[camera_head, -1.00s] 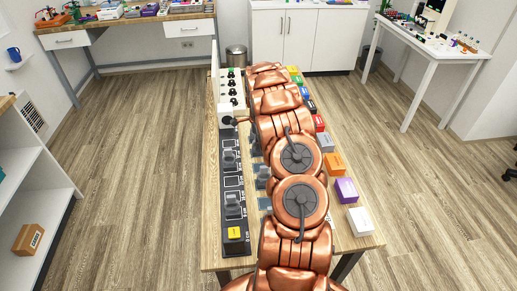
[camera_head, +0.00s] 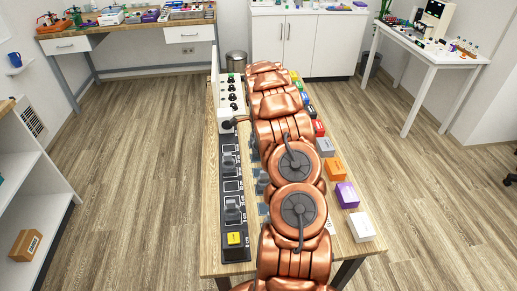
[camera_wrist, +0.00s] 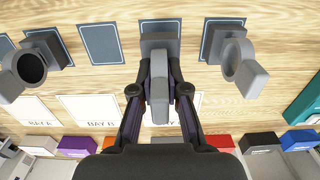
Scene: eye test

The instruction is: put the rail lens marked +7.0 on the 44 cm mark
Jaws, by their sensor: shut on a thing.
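In the wrist view my gripper (camera_wrist: 159,98) is shut on a grey upright lens holder (camera_wrist: 159,67), seen nearly edge-on. Its base is over a dark pad; I cannot tell whether it touches. Its marking is not readable. A second grey ring-shaped lens holder (camera_wrist: 29,67) stands at the left and another (camera_wrist: 240,65) at the right. The black rail (camera_head: 235,252) runs along the bench's left side in the head view, with grey carriers (camera_head: 233,211) (camera_head: 229,164) and a yellow-labelled block (camera_head: 234,239) on it. The 44 cm mark is not readable. My arm hides the gripper there.
An empty dark pad (camera_wrist: 101,43) lies left of the held holder. Bay cards (camera_wrist: 92,109) and coloured boxes (camera_wrist: 77,145) lie nearer my gripper. In the head view a white panel box (camera_head: 230,95) stands at the rail's far end. Boxes (camera_head: 362,226) line the bench's right side.

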